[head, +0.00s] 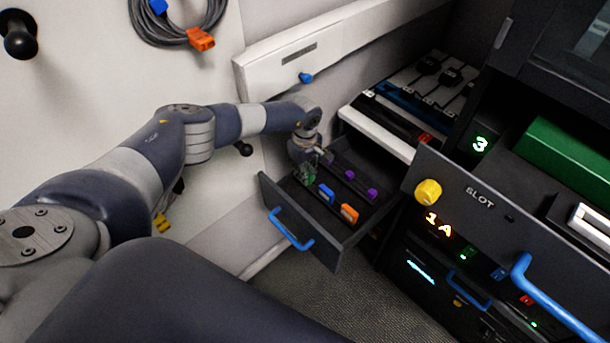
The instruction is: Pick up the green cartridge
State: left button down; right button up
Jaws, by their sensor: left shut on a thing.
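A small green cartridge (308,176) shows at the left end of the open dark drawer (337,248), in the head view. My left gripper (311,167) reaches down over that end of the drawer and is shut on the green cartridge. The fingers are small and partly hidden by the wrist, and I cannot tell whether the cartridge is clear of the drawer floor. My right gripper is not in view.
The drawer also holds a blue block (327,193), an orange block (349,213) and purple blocks (371,193). Its blue handle (290,232) faces front.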

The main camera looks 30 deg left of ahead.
pick_arm(q)
jog(key=shift+r, duration=0.1)
notch_tip(320, 180, up, 7)
jog(key=shift+r+b, duration=0.1)
jog(key=shift+b, duration=0.45)
jog(key=s+d+r+b, duration=0.2)
jog(key=s+d+r, duration=0.1)
jog(key=s+d, duration=0.8)
jog(key=d, duration=0.3)
jog(key=shift+s, duration=0.15)
jog(key=shift+s+r, duration=0.1)
